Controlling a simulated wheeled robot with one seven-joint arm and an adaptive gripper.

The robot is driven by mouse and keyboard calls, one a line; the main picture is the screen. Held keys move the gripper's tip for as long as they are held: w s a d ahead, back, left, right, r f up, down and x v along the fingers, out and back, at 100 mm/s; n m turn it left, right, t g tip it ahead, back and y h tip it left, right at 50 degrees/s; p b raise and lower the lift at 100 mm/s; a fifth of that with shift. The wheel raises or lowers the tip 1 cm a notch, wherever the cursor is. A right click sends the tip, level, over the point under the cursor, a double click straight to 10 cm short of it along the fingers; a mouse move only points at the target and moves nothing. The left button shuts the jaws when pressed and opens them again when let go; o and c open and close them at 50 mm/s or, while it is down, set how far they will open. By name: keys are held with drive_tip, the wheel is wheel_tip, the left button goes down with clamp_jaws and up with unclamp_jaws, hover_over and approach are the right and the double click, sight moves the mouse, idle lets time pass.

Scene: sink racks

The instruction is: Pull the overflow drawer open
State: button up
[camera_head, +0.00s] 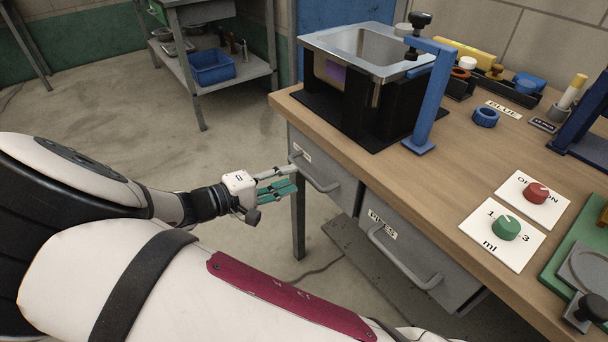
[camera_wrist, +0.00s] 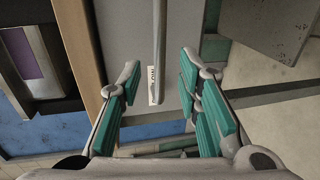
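The overflow drawer (camera_head: 342,186) is the left grey drawer front under the wooden bench, and it looks shut. Its curved grey bar handle (camera_head: 318,186) faces my arm. In the wrist view the drawer front (camera_wrist: 185,25) carries a white label ending in "LOW" (camera_wrist: 153,85), and the handle (camera_wrist: 160,45) runs down the middle. My gripper (camera_head: 296,178) has teal finger pads and is just beside the handle's left part. In the wrist view my gripper (camera_wrist: 162,88) is open, with the handle line between its fingers; neither finger visibly touches it.
A second drawer labelled "PIPES" (camera_head: 420,255) with its own handle (camera_head: 400,262) is to the right. The bench (camera_head: 420,175) carries a sink on a black stand (camera_head: 375,60) and knob panels (camera_head: 505,230). Open floor (camera_head: 130,130) lies left of the bench.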

sight(302, 174)
drive_tip(key=b+x, duration=0.1)
drive_tip(key=x, duration=0.4)
drive_tip(key=shift+w+d, duration=0.2)
drive_tip(key=shift+d, duration=0.1)
drive_tip(key=shift+c, duration=0.2)
clamp_jaws()
